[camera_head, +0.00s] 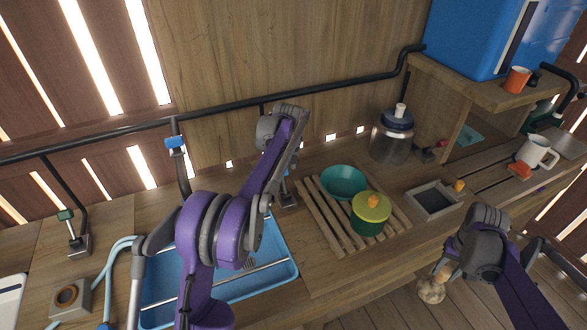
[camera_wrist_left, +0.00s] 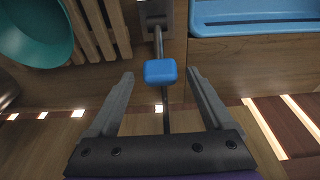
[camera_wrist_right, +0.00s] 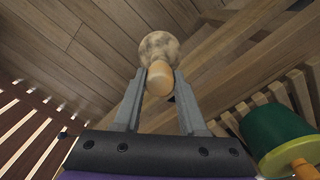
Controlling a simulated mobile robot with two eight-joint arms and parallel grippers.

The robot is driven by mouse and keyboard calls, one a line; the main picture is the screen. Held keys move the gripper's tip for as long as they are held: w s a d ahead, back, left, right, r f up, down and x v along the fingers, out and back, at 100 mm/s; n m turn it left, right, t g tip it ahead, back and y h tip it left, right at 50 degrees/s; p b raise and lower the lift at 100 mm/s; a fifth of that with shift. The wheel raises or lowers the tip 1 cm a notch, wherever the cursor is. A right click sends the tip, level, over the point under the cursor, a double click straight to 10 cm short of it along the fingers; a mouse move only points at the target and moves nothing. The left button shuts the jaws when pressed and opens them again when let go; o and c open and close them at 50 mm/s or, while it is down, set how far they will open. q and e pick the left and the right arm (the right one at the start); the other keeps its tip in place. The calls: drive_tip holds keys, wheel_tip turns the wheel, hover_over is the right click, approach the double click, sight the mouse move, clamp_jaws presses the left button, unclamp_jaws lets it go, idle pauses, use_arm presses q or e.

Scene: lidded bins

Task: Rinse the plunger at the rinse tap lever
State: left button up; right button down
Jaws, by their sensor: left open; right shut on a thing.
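My right gripper (camera_head: 443,270) is shut on the plunger (camera_head: 431,290), which has a pale mottled round head and an orange-tan handle. It hangs beyond the counter's front edge, over the floor. The right wrist view shows the plunger's head (camera_wrist_right: 160,47) beyond the fingertips. My left gripper (camera_wrist_left: 160,75) is open, its fingers on either side of a lever with a blue knob (camera_wrist_left: 161,72).
A blue tray (camera_head: 283,262) lies left of a slatted rack (camera_head: 325,222) with a teal bowl (camera_head: 343,181) and a green pot (camera_head: 370,214). A glass jar (camera_head: 391,143) and a small square bin (camera_head: 434,201) stand nearby. A green-knobbed lever (camera_head: 65,215) stands far left.

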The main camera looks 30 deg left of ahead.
sight(437, 295)
drive_tip(key=shift+w+r, duration=0.15)
drive_tip(key=shift+r, duration=0.2)
use_arm(q)
drive_tip(key=v, duration=1)
drive_tip(key=shift+r, duration=0.25)
